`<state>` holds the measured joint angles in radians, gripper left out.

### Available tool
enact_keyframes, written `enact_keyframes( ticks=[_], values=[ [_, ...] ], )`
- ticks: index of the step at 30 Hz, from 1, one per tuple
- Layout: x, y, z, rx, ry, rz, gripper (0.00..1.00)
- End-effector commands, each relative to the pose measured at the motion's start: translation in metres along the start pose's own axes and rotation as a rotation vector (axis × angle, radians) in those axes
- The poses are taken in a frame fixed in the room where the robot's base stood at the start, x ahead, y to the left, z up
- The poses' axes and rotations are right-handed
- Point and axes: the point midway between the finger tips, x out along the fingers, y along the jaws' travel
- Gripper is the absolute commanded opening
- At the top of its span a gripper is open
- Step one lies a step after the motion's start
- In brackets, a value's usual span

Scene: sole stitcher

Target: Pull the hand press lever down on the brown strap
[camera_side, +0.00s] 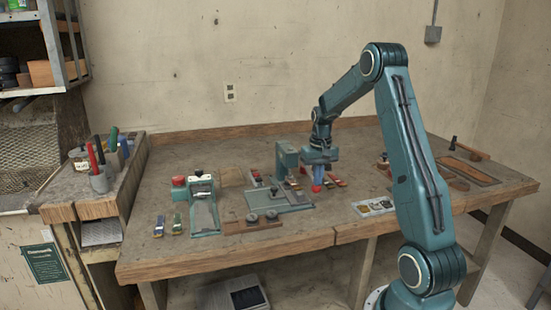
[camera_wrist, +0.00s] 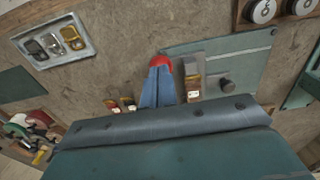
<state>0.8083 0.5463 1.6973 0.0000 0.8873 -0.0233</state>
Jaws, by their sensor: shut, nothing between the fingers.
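The teal hand press (camera_side: 284,160) stands at the middle of the bench. Its flat base (camera_side: 290,208) also shows at the upper right of the wrist view (camera_wrist: 245,62). A brownish strap with a metal fitting (camera_wrist: 193,85) lies at the edge of that base, just right of my fingers; it shows small in the side view (camera_side: 292,183). My gripper (camera_side: 317,183) is shut and points down beside the press's right side. A red rounded piece shows at its fingertips in the wrist view (camera_wrist: 161,63); I cannot tell whether it is a lever knob or the tips. The lever is not clearly visible.
More small straps (camera_side: 335,181) lie right of the press. A metal tray of buckles (camera_side: 374,206) is near the front edge. A wooden block with round weights (camera_side: 254,224) lies in front.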

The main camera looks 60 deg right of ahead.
Motion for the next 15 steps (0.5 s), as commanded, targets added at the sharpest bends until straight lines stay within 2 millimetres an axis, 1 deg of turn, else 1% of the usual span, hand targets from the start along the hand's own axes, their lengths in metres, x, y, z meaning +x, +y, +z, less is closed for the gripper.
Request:
enact_keyframes(
  ticks=[1,2,8,15],
  values=[
    [0.014,0.000,0.002,0.000,-0.017,0.000,0.00],
    [0.014,0.000,0.002,0.000,-0.016,0.000,0.00],
    [0.010,0.000,0.002,0.000,-0.016,0.000,0.00],
    [-0.002,0.000,0.002,0.000,-0.015,0.000,0.00]
  ],
)
